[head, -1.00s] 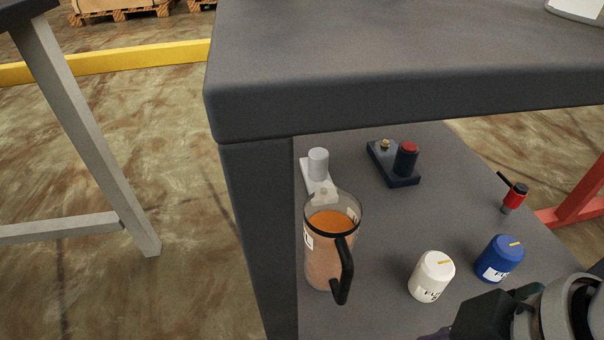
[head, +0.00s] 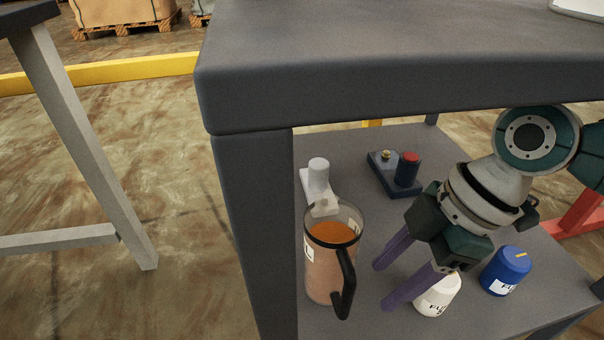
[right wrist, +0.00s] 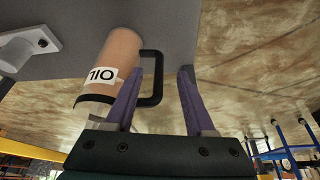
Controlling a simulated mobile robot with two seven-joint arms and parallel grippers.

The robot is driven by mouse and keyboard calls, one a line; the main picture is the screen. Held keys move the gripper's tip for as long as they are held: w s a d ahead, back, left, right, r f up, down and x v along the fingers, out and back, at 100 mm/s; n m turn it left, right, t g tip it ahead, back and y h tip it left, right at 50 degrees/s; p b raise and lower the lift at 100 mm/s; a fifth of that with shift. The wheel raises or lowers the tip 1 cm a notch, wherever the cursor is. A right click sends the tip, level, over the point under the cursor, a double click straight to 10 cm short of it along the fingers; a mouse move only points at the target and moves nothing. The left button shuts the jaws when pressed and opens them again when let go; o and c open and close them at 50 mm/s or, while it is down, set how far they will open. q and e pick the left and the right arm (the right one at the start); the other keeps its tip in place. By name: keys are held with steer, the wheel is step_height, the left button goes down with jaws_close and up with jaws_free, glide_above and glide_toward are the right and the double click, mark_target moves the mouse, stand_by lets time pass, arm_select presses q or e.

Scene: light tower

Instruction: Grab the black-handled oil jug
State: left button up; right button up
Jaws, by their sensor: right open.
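The oil jug (head: 325,272) stands upright on the lower shelf beside the table leg. It is clear, with orange liquid and a black handle (head: 347,285) facing the front right. In the right wrist view the jug (right wrist: 112,60) shows its OIL label, and the handle (right wrist: 158,75) appears between my fingertips. My right gripper (head: 383,285) is open and empty. Its purple fingers point at the jug from the right, with a small gap to the handle in the head view. My left gripper is not in view.
A white fixture (head: 318,178) and a dark block with a red-topped cylinder (head: 407,170) sit farther back. The tabletop (head: 400,95) overhangs the shelf.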

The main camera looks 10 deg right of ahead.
mark_target(346, 294)
steer(key=a+f+b, duration=0.2)
steer(key=a+f, duration=0.1)
steer(key=a+f+b, duration=0.1)
steer(key=a, duration=0.1)
steer(key=shift+w+f+b, duration=0.35)
steer(key=shift+b, duration=0.05)
steer(key=shift+a, duration=0.15)
steer(key=shift+c, duration=0.2)
steer(key=c, duration=0.7)
jaws_close()
steer(key=shift+w+r, duration=0.1)
